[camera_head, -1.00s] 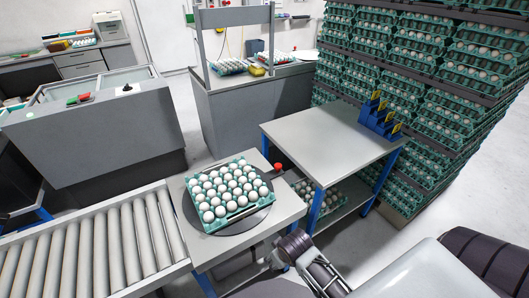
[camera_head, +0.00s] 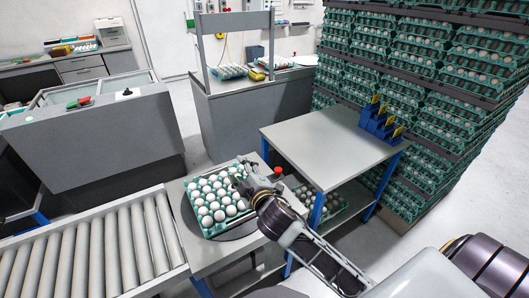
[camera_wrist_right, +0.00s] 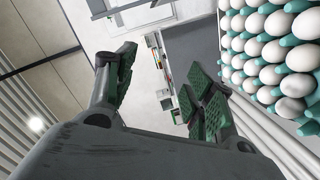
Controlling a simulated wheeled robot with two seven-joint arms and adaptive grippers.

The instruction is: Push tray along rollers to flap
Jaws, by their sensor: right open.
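A green tray (camera_head: 229,229) full of white eggs rests on a dark round plate (camera_head: 245,232) at the right end of the roller conveyor (camera_head: 98,248). My right gripper (camera_head: 243,177) reaches in from the lower right and sits at the tray's right side, covering part of it. I cannot tell whether it touches the tray. In the right wrist view the gripper (camera_wrist_right: 160,85) has its green-padded fingers apart with nothing between them. The tray (camera_wrist_right: 290,40) shows there at the upper right, outside the fingers. I cannot make out a flap. My left gripper is not in view.
A red button (camera_head: 278,169) stands just right of the tray. A grey table (camera_head: 320,145) with blue legs and blue holders (camera_head: 380,125) is further right. Tall egg stacks (camera_head: 430,95) fill the back right. The rollers left of the plate are bare.

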